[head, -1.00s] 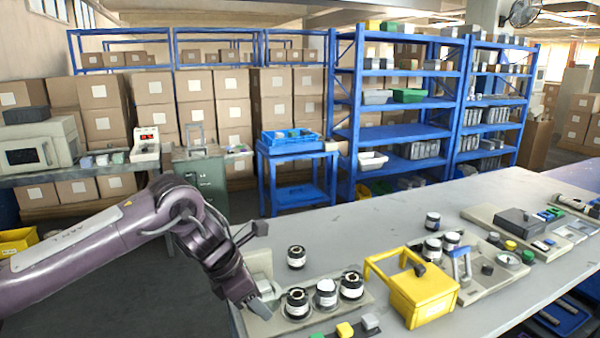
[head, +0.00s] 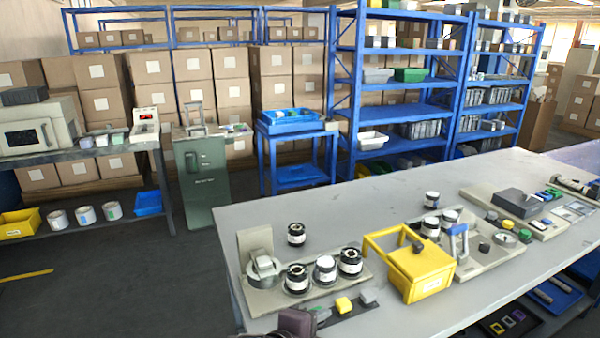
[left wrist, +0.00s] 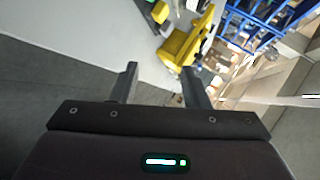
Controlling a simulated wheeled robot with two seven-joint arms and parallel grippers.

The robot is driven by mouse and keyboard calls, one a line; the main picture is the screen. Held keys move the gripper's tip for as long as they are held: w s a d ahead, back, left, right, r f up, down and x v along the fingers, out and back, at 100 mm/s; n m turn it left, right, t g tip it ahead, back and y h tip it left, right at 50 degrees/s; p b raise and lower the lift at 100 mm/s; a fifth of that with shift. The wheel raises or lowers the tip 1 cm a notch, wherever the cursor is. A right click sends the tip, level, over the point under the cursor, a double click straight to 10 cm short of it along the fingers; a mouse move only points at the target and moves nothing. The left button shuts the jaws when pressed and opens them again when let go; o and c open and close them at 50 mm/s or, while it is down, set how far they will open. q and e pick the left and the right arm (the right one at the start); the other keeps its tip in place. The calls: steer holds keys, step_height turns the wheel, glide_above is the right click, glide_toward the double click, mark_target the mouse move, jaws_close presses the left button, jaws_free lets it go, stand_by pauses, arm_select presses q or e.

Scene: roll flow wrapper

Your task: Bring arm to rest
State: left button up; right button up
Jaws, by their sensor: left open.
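My left gripper (left wrist: 158,86) shows in the left wrist view with its two fingers apart and nothing between them. In that view it is over the floor, with the table (left wrist: 105,45) beyond its fingers. My right arm and gripper are in neither view.
On the table stand a grey fixture (head: 262,268), several black-and-white rolls (head: 325,270), a yellow bin (head: 425,275) and a dark box (head: 518,198). A green cabinet (head: 204,180) and a blue cart (head: 292,150) stand behind. The floor (head: 110,270) at left is clear.

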arm_select(q)
steer(key=s+a+f+n+g+y, duration=0.35)
steer(key=s+a+f+n, duration=0.25)
steer(key=s+a+n, duration=0.5)
steer(key=s+a+f+n+g+y, duration=0.35)
steer(key=s+a+f+n, duration=0.25)
steer(key=a+n, duration=0.45)
step_height(320, 180, down, 28)
steer(key=s+a+m+p, duration=0.1)
steer(key=s+m, duration=0.1)
steer(key=s+a+f+g, duration=0.1)
steer(key=s+a+f, duration=0.1)
steer(key=s+f, duration=0.7)
steer(key=s+a+f+p, duration=0.1)
steer(key=s+a+f, duration=0.1)
steer(key=s+f, duration=0.7)
steer(key=shift+s+g, duration=0.4)
steer(key=shift+s, duration=0.35)
